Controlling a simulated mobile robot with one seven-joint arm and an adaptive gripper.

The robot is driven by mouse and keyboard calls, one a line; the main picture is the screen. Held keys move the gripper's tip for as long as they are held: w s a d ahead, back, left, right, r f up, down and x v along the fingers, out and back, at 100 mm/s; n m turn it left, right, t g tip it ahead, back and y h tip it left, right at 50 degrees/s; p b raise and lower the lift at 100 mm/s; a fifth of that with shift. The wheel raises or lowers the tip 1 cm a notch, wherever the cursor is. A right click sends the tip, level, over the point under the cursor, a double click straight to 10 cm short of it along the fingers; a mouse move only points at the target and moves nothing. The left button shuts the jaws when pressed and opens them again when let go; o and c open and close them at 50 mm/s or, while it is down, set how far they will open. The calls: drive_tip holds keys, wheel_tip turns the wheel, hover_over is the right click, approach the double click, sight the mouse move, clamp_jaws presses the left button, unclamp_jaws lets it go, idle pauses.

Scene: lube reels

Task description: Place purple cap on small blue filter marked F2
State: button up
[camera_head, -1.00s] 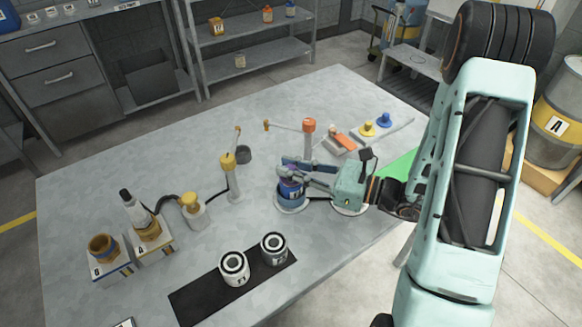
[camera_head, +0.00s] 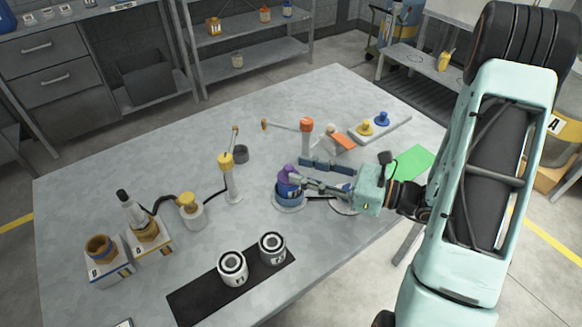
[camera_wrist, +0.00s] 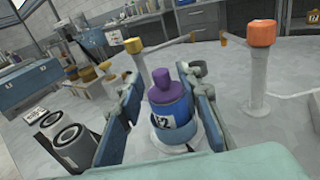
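The purple cap (camera_head: 286,173) sits on the upper end of the small blue filter (camera_head: 290,190). The cap (camera_wrist: 161,86) and the blue filter (camera_wrist: 170,112) with its "F2" label also show in the wrist view. I cannot tell whether the cap is fully seated. The filter stands on a round base (camera_head: 289,207) at the table's middle right. My gripper (camera_head: 317,176) points left at the filter from its right side. In the wrist view its fingers (camera_wrist: 165,118) are spread wide, one on each side of the filter, with gaps to the cap.
A black mat (camera_head: 190,306) holds two black-and-white cans (camera_head: 232,268) in front. An orange-topped post (camera_head: 306,126) and a yellow-topped post (camera_head: 228,165) stand behind and left. A tray (camera_head: 396,122) with yellow and blue caps and a green sheet (camera_head: 411,162) lie right.

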drive_tip(key=v, duration=0.7)
drive_tip(key=shift+d, duration=0.35)
drive_tip(key=shift+s, duration=0.15)
